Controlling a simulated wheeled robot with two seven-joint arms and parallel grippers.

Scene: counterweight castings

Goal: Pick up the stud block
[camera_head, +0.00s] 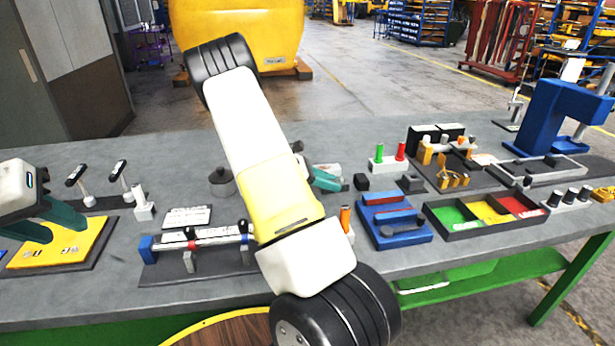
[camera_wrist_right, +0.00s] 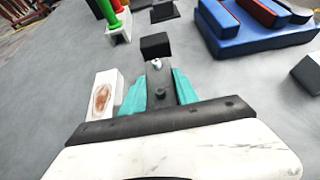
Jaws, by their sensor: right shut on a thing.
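The stud block (camera_head: 362,182) looks like a small black cube right at the tips of my right gripper (camera_head: 345,184). In the right wrist view the black cube (camera_wrist_right: 155,44) has a small silvery stud on its near side, between the ends of the teal fingers of my right gripper (camera_wrist_right: 160,72). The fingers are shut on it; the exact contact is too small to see. Whether it touches the bench cannot be told. My right arm hides the middle of the bench in the head view. My left gripper (camera_head: 68,232) is open and empty above a yellow plate (camera_head: 50,250).
A white block with a reddish oval (camera_wrist_right: 103,95) lies close beside my right gripper. A stand with green and red pegs (camera_head: 389,160), a blue fixture (camera_head: 393,231) and a tray with green, yellow and red sections (camera_head: 432,218) are nearby. A rail fixture (camera_head: 205,262) is left of my right arm.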

